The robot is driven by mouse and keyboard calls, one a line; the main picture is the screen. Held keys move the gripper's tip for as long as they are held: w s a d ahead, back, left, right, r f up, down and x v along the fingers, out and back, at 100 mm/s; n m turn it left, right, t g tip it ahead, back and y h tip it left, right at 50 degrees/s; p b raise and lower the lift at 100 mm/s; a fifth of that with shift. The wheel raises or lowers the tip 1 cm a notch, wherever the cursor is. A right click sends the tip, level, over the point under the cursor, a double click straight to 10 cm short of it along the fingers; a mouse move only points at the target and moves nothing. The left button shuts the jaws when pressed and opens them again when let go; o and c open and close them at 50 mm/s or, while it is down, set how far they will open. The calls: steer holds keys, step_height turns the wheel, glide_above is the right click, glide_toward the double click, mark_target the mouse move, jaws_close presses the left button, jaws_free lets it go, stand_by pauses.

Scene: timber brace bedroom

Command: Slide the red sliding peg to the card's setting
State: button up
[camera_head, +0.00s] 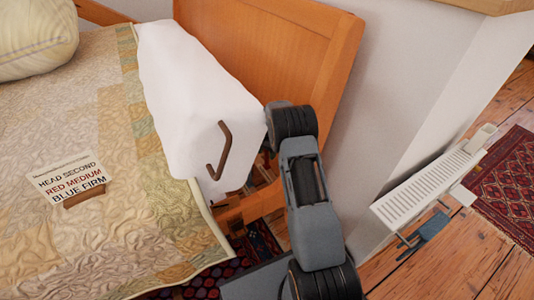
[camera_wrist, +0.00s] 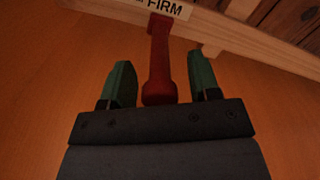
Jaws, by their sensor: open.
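The card (camera_head: 70,182) lies on the quilt in the head view and reads "HEAD SECOND", "RED MEDIUM", "BLUE FIRM". The red sliding peg (camera_wrist: 159,65) shows in the wrist view, below a label (camera_wrist: 170,7) whose visible end reads "FIRM". My gripper (camera_wrist: 162,82) is open, with one green-tipped finger on each side of the peg and gaps between. In the head view my arm reaches beside the bed end, and the fingers and the peg are hidden there.
A white draped block (camera_head: 190,90) with a brown hooked handle (camera_head: 218,150) stands by the orange wooden board (camera_head: 270,45). A pale rail (camera_wrist: 245,38) crosses the top of the wrist view. A white radiator (camera_head: 430,185) stands at the right, with bare floor (camera_head: 470,260) below it.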

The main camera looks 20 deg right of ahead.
jaws_close()
stand_by(0.6)
